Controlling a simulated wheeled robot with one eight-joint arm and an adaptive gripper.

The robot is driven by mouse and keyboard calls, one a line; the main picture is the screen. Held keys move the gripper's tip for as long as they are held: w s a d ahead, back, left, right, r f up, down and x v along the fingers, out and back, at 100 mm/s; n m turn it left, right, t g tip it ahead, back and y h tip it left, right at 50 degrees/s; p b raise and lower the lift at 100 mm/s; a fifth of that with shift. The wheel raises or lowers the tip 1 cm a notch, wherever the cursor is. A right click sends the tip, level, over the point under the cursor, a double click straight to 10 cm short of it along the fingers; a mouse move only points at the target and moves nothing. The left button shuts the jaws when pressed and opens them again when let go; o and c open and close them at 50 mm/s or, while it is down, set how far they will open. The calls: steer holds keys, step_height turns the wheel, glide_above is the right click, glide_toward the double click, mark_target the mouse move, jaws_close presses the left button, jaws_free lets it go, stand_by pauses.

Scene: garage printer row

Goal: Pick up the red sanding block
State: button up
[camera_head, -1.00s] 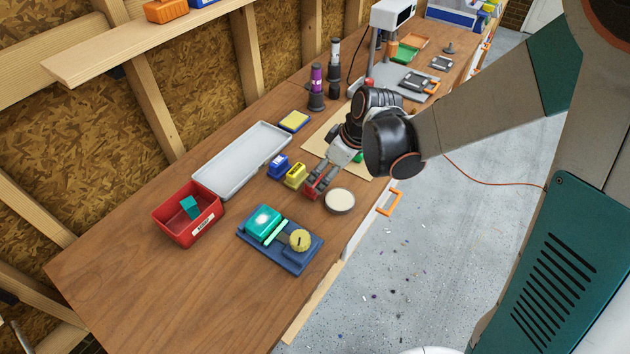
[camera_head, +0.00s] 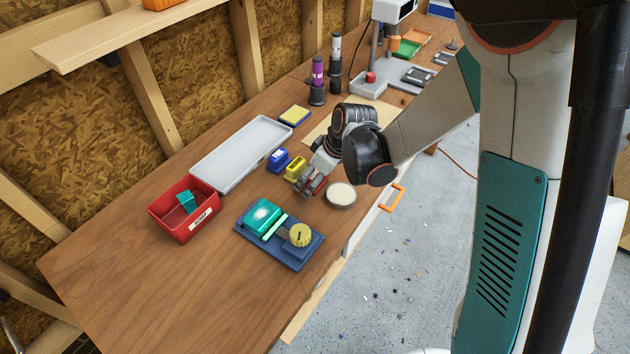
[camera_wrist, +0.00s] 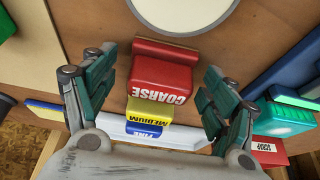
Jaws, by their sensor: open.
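The red sanding block (camera_wrist: 160,83), marked COARSE, sits on the wooden bench. It lies between the spread fingers of my open gripper (camera_wrist: 155,92) in the wrist view, with a gap on each side. In the head view my gripper (camera_head: 310,186) is low over the bench and hides most of the red block (camera_head: 321,184). A yellow block (camera_head: 295,168) marked MEDIUM and a blue block (camera_head: 278,160) marked FINE stand in a row beyond it, towards the wall.
A round pale disc (camera_head: 341,194) lies close to the red block on the bench's front side. A blue fixture (camera_head: 262,244) with a teal piece and yellow knob, a red scrap bin (camera_head: 171,228) and a long grey tray (camera_head: 207,172) stand left. Bare bench (camera_head: 130,275) lies front left.

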mark_target(315, 173)
steer(key=shift+c, duration=0.5)
steer(key=c, duration=1.1)
steer(key=shift+o, duration=0.2)
steer(key=shift+r, duration=0.15)
step_height(315, 173, up, 20)
steer(key=p, duration=0.5)
